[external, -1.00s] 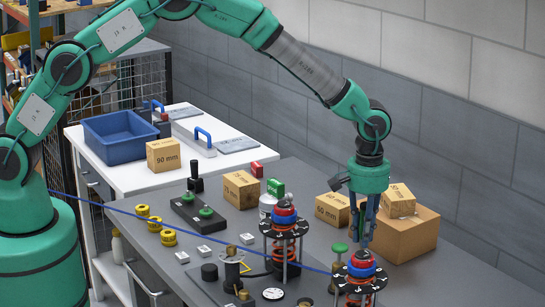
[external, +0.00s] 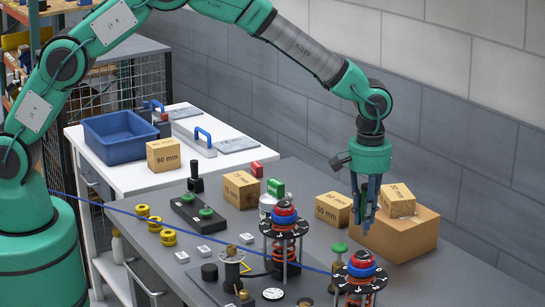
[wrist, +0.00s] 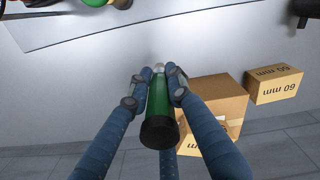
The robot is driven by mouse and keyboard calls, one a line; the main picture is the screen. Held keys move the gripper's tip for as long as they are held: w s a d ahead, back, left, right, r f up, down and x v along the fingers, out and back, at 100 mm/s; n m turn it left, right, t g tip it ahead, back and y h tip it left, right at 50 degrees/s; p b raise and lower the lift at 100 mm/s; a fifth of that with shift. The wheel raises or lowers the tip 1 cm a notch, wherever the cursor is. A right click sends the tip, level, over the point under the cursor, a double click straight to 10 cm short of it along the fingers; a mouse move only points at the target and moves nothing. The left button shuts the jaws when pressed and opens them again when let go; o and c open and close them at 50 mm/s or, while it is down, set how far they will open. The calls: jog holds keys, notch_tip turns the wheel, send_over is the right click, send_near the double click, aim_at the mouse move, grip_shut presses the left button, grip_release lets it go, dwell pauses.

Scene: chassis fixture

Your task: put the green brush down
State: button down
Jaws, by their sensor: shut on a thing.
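My gripper (external: 365,226) hangs pointing down above the grey table, just left of the large cardboard box. In the wrist view its blue fingers are shut on the sides of the green brush (wrist: 158,103). The brush shows as a green cylinder with a black round end facing the camera and a small pale tip at its far end. In the external view the brush is mostly hidden by the fingers, and I cannot tell how far it is above the table.
A large cardboard box (external: 402,238) with a smaller box (external: 398,201) on it stands right of my gripper; another small box (external: 333,208) stands to the left. Two red-and-blue spring fixtures (external: 284,222) (external: 361,272) and a green-topped brass piece (external: 339,262) stand nearer the camera.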

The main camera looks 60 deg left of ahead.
jog(key=a, duration=1.4)
jog(key=shift+r+m+b, duration=0.15)
jog(key=shift+m+b, duration=0.15)
jog(key=shift+m, duration=0.1)
jog(key=shift+f, duration=3.15)
jog(key=shift+f+b, duration=0.4)
jog(key=shift+f, duration=1.45)
jog(key=shift+f, duration=0.15)
